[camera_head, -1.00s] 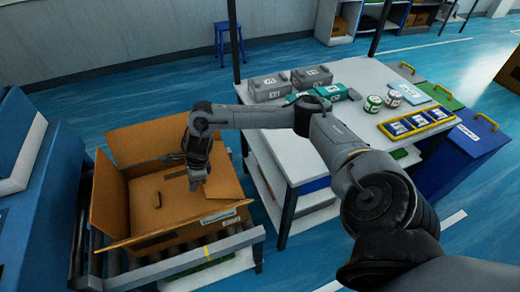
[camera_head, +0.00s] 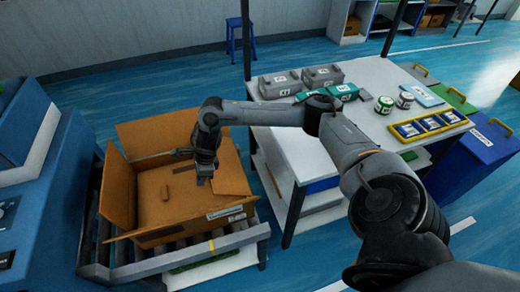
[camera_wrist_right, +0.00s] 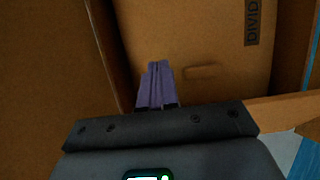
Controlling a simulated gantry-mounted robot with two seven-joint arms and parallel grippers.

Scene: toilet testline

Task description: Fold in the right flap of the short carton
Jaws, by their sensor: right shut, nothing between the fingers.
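The open brown carton (camera_head: 150,238) sits at the left in the head view, with its back flap (camera_head: 158,132) and left flap (camera_head: 118,188) standing up. A brown panel with a small slot (camera_head: 165,205) lies inside it. The right flap (camera_head: 232,178) appears to slope inward over the right side, partly behind my gripper. My right gripper (camera_head: 204,182) points down over the carton's right part, shut and empty. In the right wrist view its purple fingertips (camera_wrist_right: 155,68) are together above the panel (camera_wrist_right: 190,40), which bears dark print. Contact cannot be told. My left gripper is out of view.
The carton rests on a roller conveyor (camera_head: 150,262). A white workbench (camera_head: 290,150) stands right of it, holding grey bins (camera_head: 280,84), cans and a yellow tray (camera_head: 432,125). A blue machine (camera_head: 40,210) is on the left. My right arm spans the bench.

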